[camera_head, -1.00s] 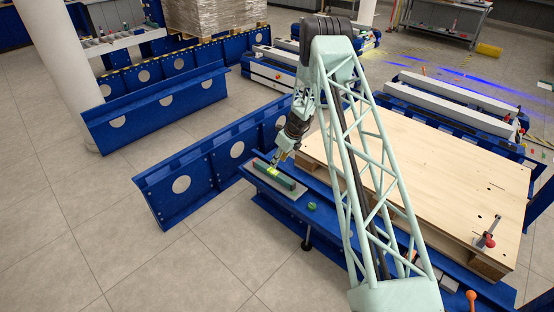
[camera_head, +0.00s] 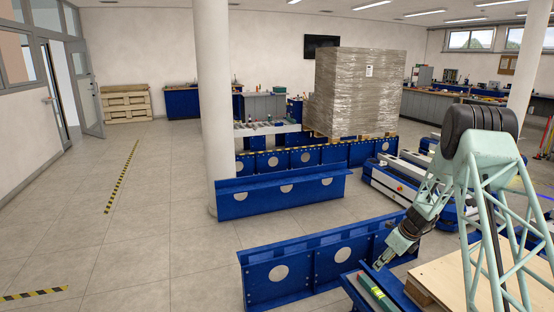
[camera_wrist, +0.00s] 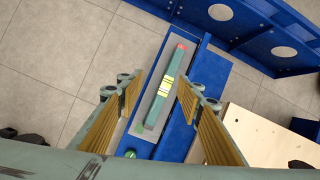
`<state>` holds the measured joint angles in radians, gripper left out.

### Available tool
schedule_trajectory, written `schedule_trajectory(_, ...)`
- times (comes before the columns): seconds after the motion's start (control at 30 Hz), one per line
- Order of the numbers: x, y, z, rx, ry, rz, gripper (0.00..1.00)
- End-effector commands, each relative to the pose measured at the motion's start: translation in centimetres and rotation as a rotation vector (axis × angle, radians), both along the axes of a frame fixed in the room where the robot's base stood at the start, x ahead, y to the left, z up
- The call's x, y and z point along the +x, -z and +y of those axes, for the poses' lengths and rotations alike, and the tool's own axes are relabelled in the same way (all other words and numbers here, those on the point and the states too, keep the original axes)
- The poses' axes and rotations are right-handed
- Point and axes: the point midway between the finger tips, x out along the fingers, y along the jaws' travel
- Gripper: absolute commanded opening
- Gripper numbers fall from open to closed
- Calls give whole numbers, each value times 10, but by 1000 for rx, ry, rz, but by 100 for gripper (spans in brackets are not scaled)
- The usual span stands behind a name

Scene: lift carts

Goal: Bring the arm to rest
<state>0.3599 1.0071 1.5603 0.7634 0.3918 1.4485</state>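My gripper (camera_head: 379,266) is at the lower right of the head view, pointing down and left. In the wrist view its two gold-padded fingers (camera_wrist: 159,90) are spread wide with nothing between the pads. Below them a green bar like a spirit level (camera_wrist: 151,111), with yellow-white labels and a red end, lies on a grey strip (camera_wrist: 136,124) on a blue ledge (camera_wrist: 178,134). The green bar (camera_head: 377,293) also shows in the head view, just below the gripper and partly cut off by the frame. The fingers appear apart from it.
A blue rail with round holes (camera_head: 313,284) stands left of the gripper. A wooden board (camera_head: 447,275) lies to the right, under my arm. A wrapped pallet load (camera_head: 357,92) and a white column (camera_head: 213,100) stand behind.

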Motion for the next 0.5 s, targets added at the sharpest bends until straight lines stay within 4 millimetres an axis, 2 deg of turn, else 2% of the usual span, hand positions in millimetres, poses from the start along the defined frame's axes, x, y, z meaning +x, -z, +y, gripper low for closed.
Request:
schedule_trajectory(0.03, -1, -14, 5, -8, -27, -7, 34)
schedule_trajectory(0.1, -3, -31, 11, -20, -64, -14, 34)
schedule_trajectory(0.5, -23, -123, 51, -84, -278, -51, 34)
